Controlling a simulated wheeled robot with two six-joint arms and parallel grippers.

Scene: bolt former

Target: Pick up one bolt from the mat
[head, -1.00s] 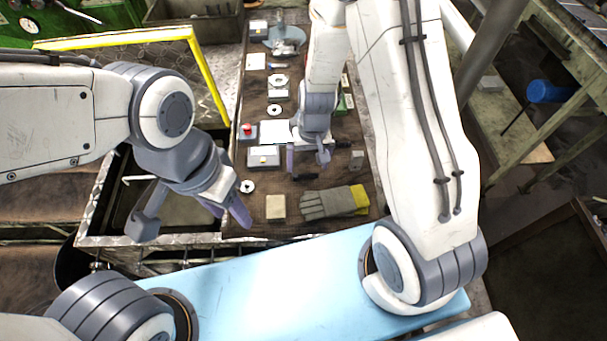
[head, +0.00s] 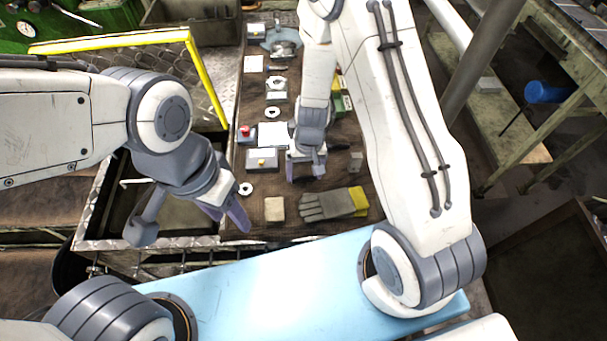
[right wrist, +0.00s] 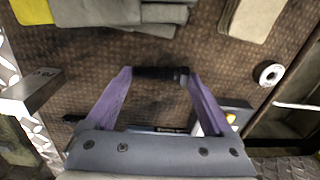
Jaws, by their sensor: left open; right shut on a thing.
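My right gripper (head: 305,170) is low over the brown ribbed mat (right wrist: 205,60). In the right wrist view its purple fingers (right wrist: 160,75) close on a short dark bolt (right wrist: 155,73), which lies crosswise between the fingertips. The bolt is dark against the mat, and I cannot tell whether it touches it. In the head view the bolt is mostly hidden. My left gripper (head: 225,215) is open and empty, left of the mat's near edge.
Grey-yellow gloves (head: 328,204), a tan pad (head: 274,209) and a white ring (head: 245,189) lie near the right gripper. A button box (head: 262,159) and a metal block (right wrist: 35,90) stand beside it.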

